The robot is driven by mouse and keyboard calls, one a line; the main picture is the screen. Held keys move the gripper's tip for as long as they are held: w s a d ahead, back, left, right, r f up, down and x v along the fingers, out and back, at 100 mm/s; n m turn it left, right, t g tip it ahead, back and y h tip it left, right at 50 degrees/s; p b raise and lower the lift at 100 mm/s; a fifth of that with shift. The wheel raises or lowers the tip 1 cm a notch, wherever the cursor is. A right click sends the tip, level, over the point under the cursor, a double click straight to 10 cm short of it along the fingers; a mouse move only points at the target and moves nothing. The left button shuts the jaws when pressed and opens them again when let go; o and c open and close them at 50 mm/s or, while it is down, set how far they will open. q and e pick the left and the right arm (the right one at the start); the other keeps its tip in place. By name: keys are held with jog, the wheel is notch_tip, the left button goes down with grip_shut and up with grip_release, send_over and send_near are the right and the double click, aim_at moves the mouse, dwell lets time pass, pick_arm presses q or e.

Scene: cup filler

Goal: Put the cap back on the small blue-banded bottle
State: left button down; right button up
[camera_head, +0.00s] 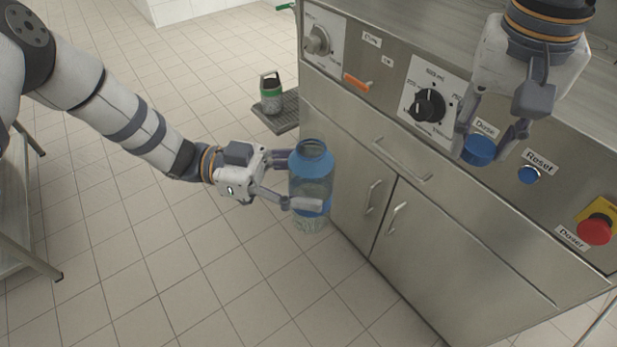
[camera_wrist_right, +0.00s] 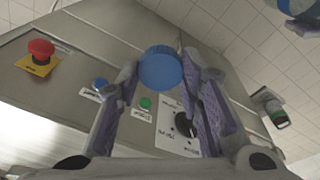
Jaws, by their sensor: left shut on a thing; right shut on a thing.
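The bottle (camera_head: 311,172) is see-through with blue bands and a blue shoulder, and its mouth is open at the top. It is upright in front of the cabinet doors in the head view. My left gripper (camera_head: 298,182) is shut around its side. The blue cap (camera_head: 479,150) is apart from the bottle, up and to its right. My right gripper (camera_head: 492,140) is shut on the cap. The right wrist view shows the cap (camera_wrist_right: 160,68) between the fingertips. A blue-and-grey part at that view's top right corner looks like the bottle, mostly cut off.
A steel machine (camera_head: 345,118) fills the right side, with dials, buttons and a red emergency stop (camera_head: 594,229) below my right gripper. A green-banded container (camera_head: 271,93) stands on a dark grate (camera_head: 286,117) at the back.

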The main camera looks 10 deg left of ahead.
aim_at(310, 138)
jog(key=w+a+r+n, duration=0.1)
jog(key=a+r+n, duration=0.1)
jog(key=a, duration=0.7)
jog(key=shift+w+a+r+n, duration=0.3)
jog(key=shift+r+n, duration=0.1)
jog(key=shift+r, duration=0.45)
jog(key=a+r+n, duration=0.1)
jog(key=a, duration=0.2)
jog(key=s+a+n+y, duration=0.1)
jog(key=a, duration=0.3)
jog(key=s+a+r+n, duration=0.1)
jog(key=a, duration=0.3)
jog(key=shift+s+a+r, duration=0.25)
jog(key=shift+r, duration=0.1)
jog(key=shift+f, duration=2)
jog(key=shift+f, duration=0.9)
jog(key=shift+f, duration=0.55)
